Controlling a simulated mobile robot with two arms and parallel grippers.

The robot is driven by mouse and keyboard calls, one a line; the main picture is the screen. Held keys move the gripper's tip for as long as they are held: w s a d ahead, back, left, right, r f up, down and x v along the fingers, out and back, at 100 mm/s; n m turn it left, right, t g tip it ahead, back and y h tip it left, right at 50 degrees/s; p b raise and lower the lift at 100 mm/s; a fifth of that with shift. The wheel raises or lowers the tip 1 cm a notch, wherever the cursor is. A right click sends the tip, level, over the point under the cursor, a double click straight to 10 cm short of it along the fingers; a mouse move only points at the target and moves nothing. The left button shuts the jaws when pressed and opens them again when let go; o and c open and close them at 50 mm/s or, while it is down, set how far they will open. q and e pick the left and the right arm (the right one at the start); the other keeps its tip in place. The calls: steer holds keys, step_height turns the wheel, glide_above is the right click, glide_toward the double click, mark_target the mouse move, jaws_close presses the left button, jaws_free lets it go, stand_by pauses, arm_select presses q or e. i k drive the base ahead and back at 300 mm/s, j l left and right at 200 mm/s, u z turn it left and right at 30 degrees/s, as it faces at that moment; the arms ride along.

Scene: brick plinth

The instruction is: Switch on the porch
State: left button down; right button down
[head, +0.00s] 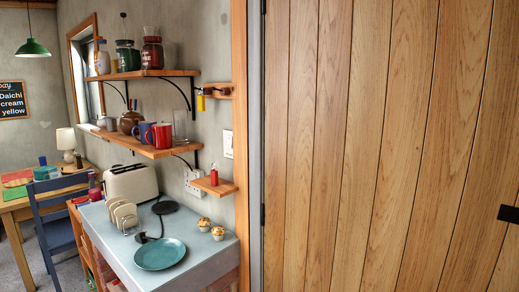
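A white wall switch plate (228,144) is on the narrow grey wall strip, left of the wooden door frame and above the small wooden shelf (214,188). Its rocker position is too small to tell. A large wooden plank door (370,150) fills the right half of the head view and looks shut. A black fitting (509,214) shows at its right edge. No porch lamp can be made out. Neither of my grippers is in view.
A counter (205,262) below the switch holds a toaster (131,183), toast rack, teal plate (160,254) and two muffins. Wall shelves (160,146) with jars and mugs stick out left of the switch. A blue chair (58,215) and table stand farther left.

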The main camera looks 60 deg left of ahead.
mark_target(229, 144)
steer(key=u, duration=2)
